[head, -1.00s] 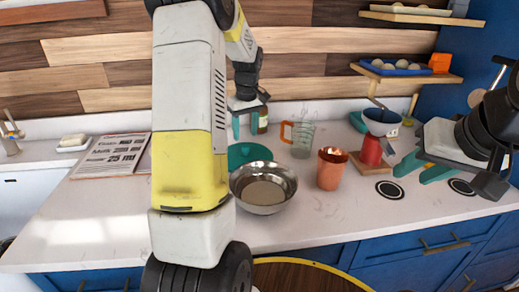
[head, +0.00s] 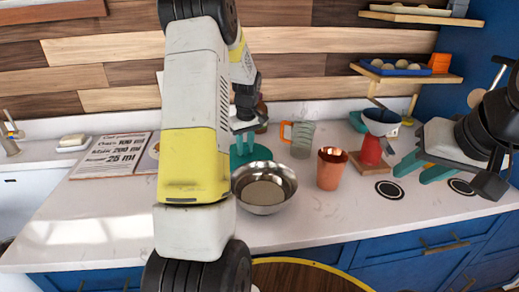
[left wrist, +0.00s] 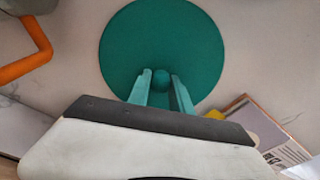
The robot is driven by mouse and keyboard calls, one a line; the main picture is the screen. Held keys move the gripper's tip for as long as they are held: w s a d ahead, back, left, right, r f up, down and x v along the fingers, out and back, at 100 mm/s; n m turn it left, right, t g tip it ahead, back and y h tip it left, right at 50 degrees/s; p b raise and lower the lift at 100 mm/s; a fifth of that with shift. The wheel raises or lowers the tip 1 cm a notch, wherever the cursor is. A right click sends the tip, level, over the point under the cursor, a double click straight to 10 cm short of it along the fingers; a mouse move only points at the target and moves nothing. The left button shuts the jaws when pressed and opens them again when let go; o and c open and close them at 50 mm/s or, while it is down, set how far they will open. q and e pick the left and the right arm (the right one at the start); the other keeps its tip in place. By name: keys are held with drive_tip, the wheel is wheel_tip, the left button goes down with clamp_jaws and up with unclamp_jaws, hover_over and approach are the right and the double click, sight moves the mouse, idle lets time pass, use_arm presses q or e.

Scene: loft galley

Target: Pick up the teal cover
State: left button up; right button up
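The teal cover (head: 262,152) lies flat on the counter behind the metal bowl, partly hidden by my left arm. In the left wrist view it is a round teal disc (left wrist: 125,50) with a small round knob (left wrist: 161,77) at its middle. My left gripper (head: 245,143) points down over the cover. Its two teal fingers (left wrist: 161,80) are open, one on each side of the knob in the picture, with a small gap showing on both sides. My right gripper (head: 410,172) is open and empty over the right part of the counter.
A metal bowl (head: 264,205) stands in front of the cover, with a copper cup (head: 331,169) and an orange-handled measuring jug (head: 302,140) to the right. A red stand with a blue bowl (head: 371,150) is further right. A printed sheet (head: 110,155) lies left.

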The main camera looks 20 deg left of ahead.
sight(245, 146)
use_arm(q)
clamp_jaws()
drive_tip(key=shift+r, duration=0.1)
wheel_tip(245, 146, up, 10)
drive_tip(key=shift+f, duration=0.15)
drive_tip(key=shift+s, duration=0.1)
idle(0.5)
